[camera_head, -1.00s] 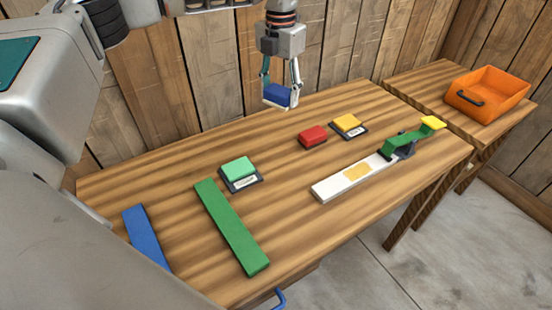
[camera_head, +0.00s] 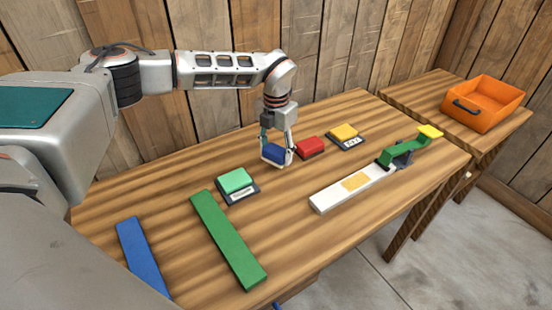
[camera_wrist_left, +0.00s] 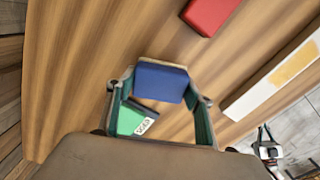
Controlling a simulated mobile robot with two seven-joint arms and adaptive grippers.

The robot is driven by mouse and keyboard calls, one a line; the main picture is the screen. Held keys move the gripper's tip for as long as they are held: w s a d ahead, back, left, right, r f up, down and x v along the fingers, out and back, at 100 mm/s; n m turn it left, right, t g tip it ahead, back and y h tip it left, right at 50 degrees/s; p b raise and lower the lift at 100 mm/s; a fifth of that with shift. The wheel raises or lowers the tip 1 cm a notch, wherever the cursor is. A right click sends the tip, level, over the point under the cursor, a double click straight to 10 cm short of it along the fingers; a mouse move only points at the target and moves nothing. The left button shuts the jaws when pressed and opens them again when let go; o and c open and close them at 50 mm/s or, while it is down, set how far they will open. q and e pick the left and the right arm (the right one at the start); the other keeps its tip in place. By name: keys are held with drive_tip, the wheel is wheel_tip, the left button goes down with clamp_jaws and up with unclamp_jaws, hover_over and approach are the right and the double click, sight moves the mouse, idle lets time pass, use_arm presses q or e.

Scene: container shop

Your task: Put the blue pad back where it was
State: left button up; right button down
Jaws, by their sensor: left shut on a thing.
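The blue pad (camera_head: 274,153) is held between the fingers of my left gripper (camera_head: 276,150), which is shut on it. It sits low over the table, between the green pad and the red pad; I cannot tell if it touches the wood. In the left wrist view the blue pad (camera_wrist_left: 161,82) spans the gap between the fingertips (camera_wrist_left: 162,88). The red pad (camera_head: 310,147) lies on the table just right of it and also shows in the left wrist view (camera_wrist_left: 209,14).
A green pad (camera_head: 235,180) and a yellow pad (camera_head: 343,132) rest on dark labelled bases. A green strip (camera_head: 228,240), a blue strip (camera_head: 142,255) and a white board (camera_head: 332,197) with a green lever (camera_head: 404,151) lie on the table. An orange bin (camera_head: 497,103) stands far right.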

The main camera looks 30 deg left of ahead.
sight(276, 159)
use_arm(q)
drive_tip(key=shift+f, duration=1.5)
drive_tip(key=shift+f, duration=0.2)
drive_tip(key=o, duration=1)
drive_tip(key=shift+c, duration=0.2)
drive_tip(key=shift+r, duration=0.1)
wheel_tip(276, 159, up, 12)
drive_tip(key=shift+r, duration=0.1)
